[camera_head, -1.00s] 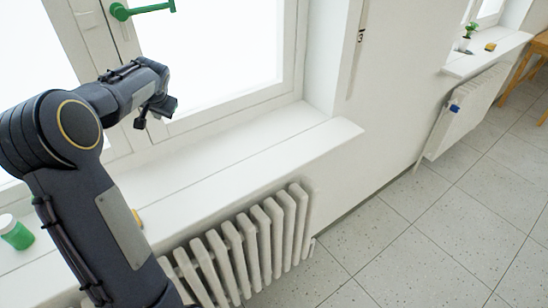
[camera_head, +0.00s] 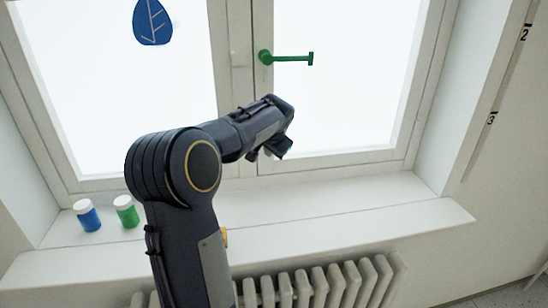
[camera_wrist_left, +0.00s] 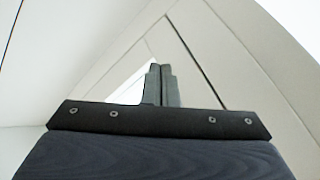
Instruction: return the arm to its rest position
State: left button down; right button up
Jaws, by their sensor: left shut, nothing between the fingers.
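My left arm (camera_head: 185,180) rises from the bottom of the head view and bends at the elbow toward the right. Its left gripper (camera_head: 272,152) is at the end of the raised forearm, in front of the window and above the sill. In the left wrist view the fingers of the left gripper (camera_wrist_left: 161,84) are together, with nothing between them. My right gripper is in neither view.
A window with a green handle (camera_head: 285,57) is behind the arm. A blue jar (camera_head: 88,216) and a green jar (camera_head: 127,212) stand on the white sill (camera_head: 350,225), left of the arm. A radiator (camera_head: 340,284) is below. A blue leaf (camera_head: 152,22) shows on the glass.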

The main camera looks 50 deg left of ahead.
pick_arm(q)
jog(key=s+d+r, duration=0.1)
jog(key=s+r, duration=0.2)
jog(key=r, duration=0.2)
jog(key=shift+s+d+b, duration=0.25)
jog(key=shift+s+b, duration=0.1)
jog(key=shift+s, duration=0.05)
jog(key=shift+r, duration=0.1)
jog(key=s+d+f+h, duration=0.3)
jog(key=s+d, duration=0.4)
jog(key=d, duration=0.4)
jog(key=s+d+f+t+h, duration=0.1)
jog(key=s+d+f+h, duration=0.2)
jog(key=s+d+f, duration=0.3)
jog(key=s+d+f+h, duration=0.3)
jog(key=s+d, duration=0.5)
jog(key=d, duration=0.9)
jog(key=shift+s+f+h, duration=0.2)
jog(key=shift+f+h, duration=0.1)
jog(key=shift+f, duration=0.5)
jog(key=shift+a+t, duration=0.15)
jog(key=shift+t, duration=0.15)
